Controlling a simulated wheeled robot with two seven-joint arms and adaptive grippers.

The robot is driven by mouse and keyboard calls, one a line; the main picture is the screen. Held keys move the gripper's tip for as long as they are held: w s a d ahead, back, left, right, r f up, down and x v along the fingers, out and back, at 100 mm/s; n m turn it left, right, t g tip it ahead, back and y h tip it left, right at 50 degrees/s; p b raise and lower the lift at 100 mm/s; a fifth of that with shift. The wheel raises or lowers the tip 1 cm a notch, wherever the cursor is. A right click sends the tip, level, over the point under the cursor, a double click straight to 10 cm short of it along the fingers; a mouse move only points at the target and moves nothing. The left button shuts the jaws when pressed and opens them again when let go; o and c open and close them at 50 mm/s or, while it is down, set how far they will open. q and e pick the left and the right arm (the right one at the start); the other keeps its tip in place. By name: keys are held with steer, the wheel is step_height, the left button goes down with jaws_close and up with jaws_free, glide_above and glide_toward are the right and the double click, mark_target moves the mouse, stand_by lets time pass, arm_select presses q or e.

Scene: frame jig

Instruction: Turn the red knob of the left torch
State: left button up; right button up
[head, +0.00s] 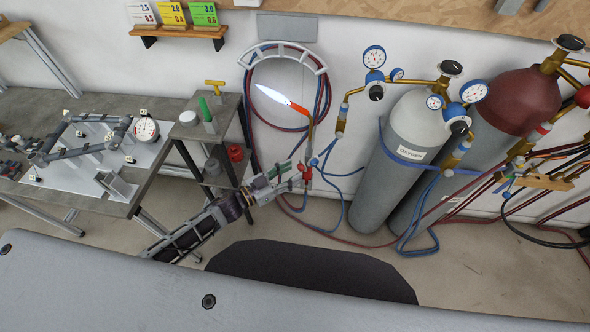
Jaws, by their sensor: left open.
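The left torch (311,131) stands upright near the wall hose rack, with a bright flame (285,100) at its orange tip. Its red knob (306,172) is low on the torch, with a blue knob (314,162) beside it. My left gripper (296,172) reaches in from the lower left with its fingers apart, close to the red knob. I cannot tell whether a finger touches the knob. My right gripper is not in view.
A grey oxygen cylinder (409,124) and a dark red cylinder (513,105) with gauges stand right of the torch. Blue and red hoses hang around it. A small stand (195,129) and a workbench (60,103) with a frame jig are left.

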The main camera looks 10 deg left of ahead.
mark_target(301, 167)
arm_select(q)
steer(key=shift+x, duration=1.1)
jaws_close()
steer(key=shift+m, duration=0.3)
steer(key=m, duration=0.5)
steer(key=shift+y+p, duration=0.3)
steer(key=shift+p, duration=0.05)
steer(key=m, duration=0.6)
steer(key=shift+r+b, duration=0.1)
steer(key=shift+b, duration=0.25)
steer(key=shift+m, duration=0.3)
